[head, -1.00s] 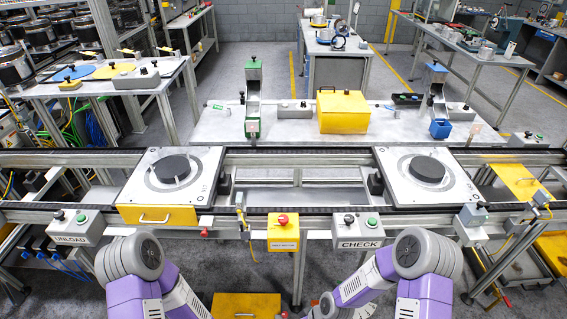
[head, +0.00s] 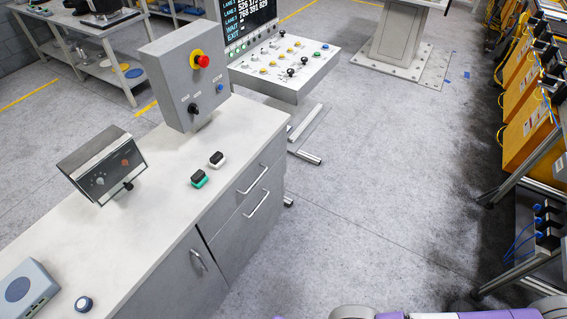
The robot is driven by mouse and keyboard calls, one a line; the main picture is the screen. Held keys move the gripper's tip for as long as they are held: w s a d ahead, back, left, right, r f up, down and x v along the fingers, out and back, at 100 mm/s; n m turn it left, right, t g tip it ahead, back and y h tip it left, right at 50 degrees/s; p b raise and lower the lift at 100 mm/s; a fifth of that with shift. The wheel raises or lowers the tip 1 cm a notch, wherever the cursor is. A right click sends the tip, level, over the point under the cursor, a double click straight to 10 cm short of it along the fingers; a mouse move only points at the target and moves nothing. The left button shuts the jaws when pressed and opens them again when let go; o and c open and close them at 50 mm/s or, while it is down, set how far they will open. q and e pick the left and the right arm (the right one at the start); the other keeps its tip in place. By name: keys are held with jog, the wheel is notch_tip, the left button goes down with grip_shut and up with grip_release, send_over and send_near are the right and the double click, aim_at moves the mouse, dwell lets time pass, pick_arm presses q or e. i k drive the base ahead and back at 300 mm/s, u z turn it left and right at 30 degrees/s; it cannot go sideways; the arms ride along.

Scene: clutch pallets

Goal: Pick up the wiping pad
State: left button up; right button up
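Two small block-shaped items with black tops lie side by side, apart, on the white counter (head: 150,215). The nearer black-topped item has a green base (head: 199,179). The farther black-topped item has a white base (head: 217,160). They look like pads with grips, but I cannot tell for sure which one is the wiping pad. Neither gripper is in view; only part of my purple and grey arm shows along the bottom right edge.
A grey control box (head: 180,80) with a red button stands behind the items. Floor (head: 370,190) to the right is clear.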

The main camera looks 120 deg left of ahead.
aim_at(200, 178)
jog(key=u, duration=4.85)
jog(key=k, duration=0.4)
jog(key=z, duration=0.45)
jog(key=i, duration=0.55)
jog(key=u, duration=0.8)
